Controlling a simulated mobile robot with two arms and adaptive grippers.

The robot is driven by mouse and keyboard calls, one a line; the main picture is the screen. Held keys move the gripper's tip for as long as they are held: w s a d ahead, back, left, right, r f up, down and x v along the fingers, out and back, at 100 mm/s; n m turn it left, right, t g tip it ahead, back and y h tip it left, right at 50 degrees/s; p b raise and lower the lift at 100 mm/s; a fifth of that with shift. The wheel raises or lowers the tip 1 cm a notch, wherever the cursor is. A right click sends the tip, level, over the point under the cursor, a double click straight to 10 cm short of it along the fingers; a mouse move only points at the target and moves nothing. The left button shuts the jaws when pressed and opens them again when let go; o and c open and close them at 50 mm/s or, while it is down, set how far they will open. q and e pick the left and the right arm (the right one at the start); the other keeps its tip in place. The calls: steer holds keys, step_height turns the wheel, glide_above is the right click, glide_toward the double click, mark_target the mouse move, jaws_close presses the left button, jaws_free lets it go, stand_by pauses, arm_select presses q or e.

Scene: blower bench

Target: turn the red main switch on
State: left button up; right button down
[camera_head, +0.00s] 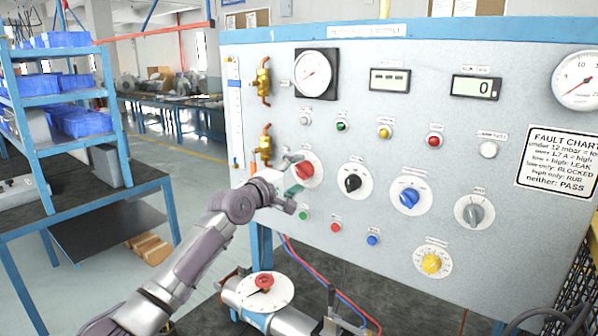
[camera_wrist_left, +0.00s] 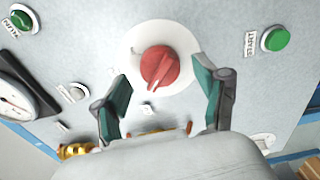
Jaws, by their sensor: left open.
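The red main switch (camera_head: 305,170) is a round knob on a white disc at the left of the grey panel (camera_head: 400,120). In the left wrist view the red knob (camera_wrist_left: 160,68) shows its raised grip bar, tilted from upper right to lower left. My left gripper (camera_head: 292,176) is at the switch, in front of its left side. In the wrist view its two green-padded fingers (camera_wrist_left: 165,90) are spread apart on either side of the knob, with gaps to it. I cannot tell the exact distance to the panel. My right gripper is not in view.
Black (camera_head: 352,182), blue (camera_head: 409,198), grey (camera_head: 474,212) and yellow (camera_head: 432,263) knobs sit right of the switch. A green START button (camera_wrist_left: 276,40) is beside it. Brass fittings (camera_head: 264,82) stick out at the panel's left edge.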

arm_select(q)
steer(key=shift+w+d, duration=0.4)
steer(key=shift+w, duration=0.15)
steer(key=c, duration=1.2)
steer(key=shift+o, duration=0.2)
steer(key=shift+f+m+b, duration=0.25)
steer(key=shift+m+b, duration=1.45)
steer(key=shift+m, duration=0.1)
steer(key=m+b, duration=0.2)
steer(key=m, duration=0.2)
steer(key=shift+m, duration=0.3)
steer(key=m+b, duration=0.2)
steer(key=m, duration=0.2)
steer(key=shift+r, duration=0.1)
steer(key=m+b, duration=0.1)
steer(key=m, duration=0.4)
steer(key=shift+m, duration=0.4)
